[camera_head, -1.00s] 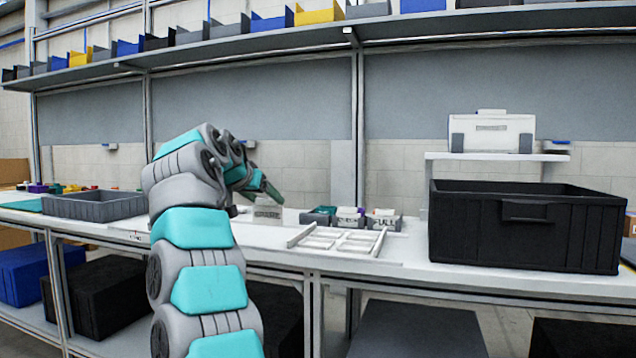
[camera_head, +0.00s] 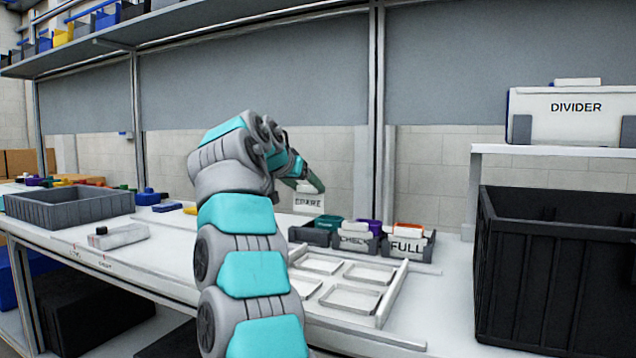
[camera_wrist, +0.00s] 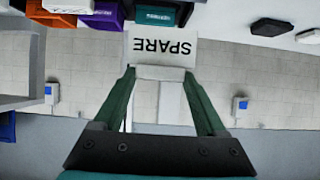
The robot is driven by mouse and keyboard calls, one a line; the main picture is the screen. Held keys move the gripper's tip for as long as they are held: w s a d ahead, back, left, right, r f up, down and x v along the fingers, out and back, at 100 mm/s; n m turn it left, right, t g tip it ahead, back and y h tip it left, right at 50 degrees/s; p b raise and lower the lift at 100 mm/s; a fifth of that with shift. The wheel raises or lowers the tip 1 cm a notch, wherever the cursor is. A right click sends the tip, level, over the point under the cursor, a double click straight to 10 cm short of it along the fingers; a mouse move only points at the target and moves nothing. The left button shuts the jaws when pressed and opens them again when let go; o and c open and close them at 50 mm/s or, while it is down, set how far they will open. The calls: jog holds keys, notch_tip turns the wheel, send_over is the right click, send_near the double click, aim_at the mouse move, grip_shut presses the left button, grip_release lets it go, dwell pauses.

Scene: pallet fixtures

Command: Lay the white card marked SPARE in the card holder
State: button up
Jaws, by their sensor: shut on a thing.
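The white card marked SPARE (camera_head: 308,201) hangs upright below my gripper (camera_head: 314,184) in the head view, its lettering small and blurred. In the wrist view the card (camera_wrist: 160,50) reads upside down; my gripper (camera_wrist: 160,74) is shut on the pale grip at its edge. Beyond it in the head view stand three small grey bins. The left bin (camera_head: 309,236) shows no card on its front. The middle bin (camera_head: 352,243) has a partly readable card, and the right one bears a card marked FULL (camera_head: 407,247). I cannot tell which part is the card holder.
A white divided frame (camera_head: 398,287) lies on the bench before the bins. A grey tray (camera_head: 77,213) and a small pale block (camera_head: 119,236) are at left.

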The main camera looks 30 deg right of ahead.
aim_at(306, 211)
jog(key=shift+w+d+f, duration=0.1)
jog(key=shift+w+f, duration=0.05)
jog(key=shift+f, duration=0.05)
notch_tip(306, 211, down, 5)
jog(key=b, duration=0.4)
jog(key=shift+r+b, duration=0.15)
jog(key=shift+b, duration=0.2)
jog(key=shift+f+b, duration=0.65)
jog(key=shift+b, duration=0.05)
jog(key=shift+f+b, duration=0.7)
jog(key=shift+b, duration=0.35)
dwell(1.0)
jog(key=o, duration=1.3)
jog(key=shift+c, duration=0.2)
jog(key=shift+a, duration=0.2)
jog(key=v, duration=0.8)
